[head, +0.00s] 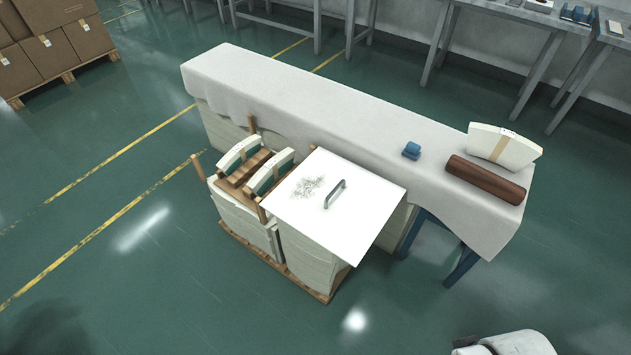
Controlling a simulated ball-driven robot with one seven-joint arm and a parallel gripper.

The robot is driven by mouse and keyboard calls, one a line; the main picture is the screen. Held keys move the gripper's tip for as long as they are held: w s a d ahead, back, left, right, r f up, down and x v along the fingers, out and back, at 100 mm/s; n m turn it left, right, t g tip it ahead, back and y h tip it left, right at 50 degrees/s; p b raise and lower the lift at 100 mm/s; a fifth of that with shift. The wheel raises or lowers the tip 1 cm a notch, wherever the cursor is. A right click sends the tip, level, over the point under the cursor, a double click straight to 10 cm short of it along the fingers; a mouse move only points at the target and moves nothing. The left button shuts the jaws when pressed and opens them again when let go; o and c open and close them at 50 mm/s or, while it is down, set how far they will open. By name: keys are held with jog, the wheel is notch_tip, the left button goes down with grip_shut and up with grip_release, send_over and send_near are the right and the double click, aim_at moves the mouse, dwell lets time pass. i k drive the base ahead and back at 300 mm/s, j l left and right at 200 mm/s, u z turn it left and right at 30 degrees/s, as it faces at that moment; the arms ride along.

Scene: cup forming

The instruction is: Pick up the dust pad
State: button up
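A small blue pad (411,150), which looks like the dust pad, lies on the cloth-covered table (300,92), toward its right part. It looks like two stacked layers. It sits left of a brown roll and apart from it. A white board (365,215) with a grey handle and a patch of dark dust specks lies in front of the table, over stacks of pale sheets. My gripper is not in view; only a white and grey part of what seems to be my arm shows at the bottom right edge.
A brown roll (485,180) and a banded bundle of pale sheets (504,146) occupy the table's right end. Two banded bundles (242,154) (270,171) stand among wooden posts beside the board. Cartons (84,38) are at the top left. The green floor (480,290) at the front right is mostly free.

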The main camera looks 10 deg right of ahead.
aim_at(411, 151)
jog(key=i+l+u, duration=0.1)
jog(key=i+l, duration=0.15)
jog(key=i+l+u, duration=0.1)
jog(key=l, duration=0.4)
jog(key=i+l+u, duration=0.1)
jog(key=i+l, duration=0.2)
jog(key=i+l+u, duration=0.1)
jog(key=l, duration=0.4)
jog(key=i+l, duration=0.25)
jog(key=l, duration=0.15)
jog(key=i+l+u, duration=0.15)
jog(key=l, duration=0.3)
jog(key=i+l+u, duration=0.1)
jog(key=l, duration=0.3)
jog(key=i+l+u, duration=0.1)
jog(key=l, duration=0.35)
jog(key=i, duration=0.1)
